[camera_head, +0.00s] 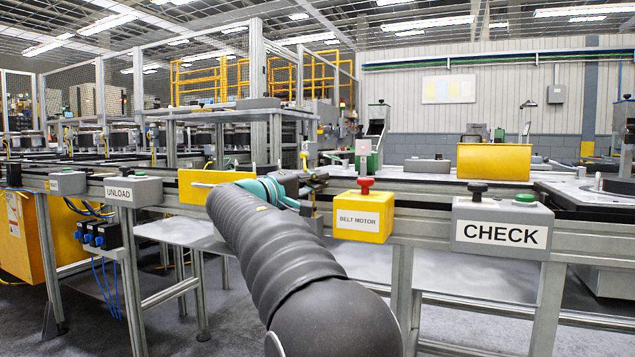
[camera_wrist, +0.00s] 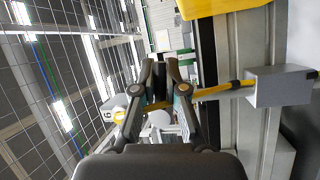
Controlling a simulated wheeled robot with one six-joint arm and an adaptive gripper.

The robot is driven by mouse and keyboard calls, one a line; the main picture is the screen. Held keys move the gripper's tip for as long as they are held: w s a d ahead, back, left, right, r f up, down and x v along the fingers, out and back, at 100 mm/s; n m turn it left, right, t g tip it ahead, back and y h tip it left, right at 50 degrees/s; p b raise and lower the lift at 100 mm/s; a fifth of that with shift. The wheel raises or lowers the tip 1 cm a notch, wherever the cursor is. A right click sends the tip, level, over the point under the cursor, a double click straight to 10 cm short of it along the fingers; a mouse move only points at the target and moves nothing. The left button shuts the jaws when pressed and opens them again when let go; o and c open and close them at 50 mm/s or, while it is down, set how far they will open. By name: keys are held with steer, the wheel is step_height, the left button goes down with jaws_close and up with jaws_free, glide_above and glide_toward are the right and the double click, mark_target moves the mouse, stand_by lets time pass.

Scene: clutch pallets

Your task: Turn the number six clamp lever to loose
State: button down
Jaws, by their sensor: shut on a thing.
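A number 6 label (camera_wrist: 107,114) shows at the left of the wrist view, beside a small yellow round part (camera_wrist: 119,116). A yellow and black clamp lever (camera_wrist: 222,89) runs across that view from a grey block at the right to my fingers. My gripper (camera_wrist: 163,72) is shut on the lever, whose middle is partly hidden by the fingers. I cannot tell the lever's setting.
A yellow BELT MOTOR box (camera_head: 362,218) with a red button is close to the right of my gripper. A grey CHECK box (camera_head: 500,232) stands farther right and an UNLOAD box (camera_head: 134,190) at the left. A yellow plate (camera_head: 214,184) is on the rail left of my arm.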

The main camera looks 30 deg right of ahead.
steer(key=c, duration=1.2)
jaws_free()
steer(key=shift+a, duration=0.1)
steer(key=v, duration=1.2)
steer(key=shift+w, duration=0.15)
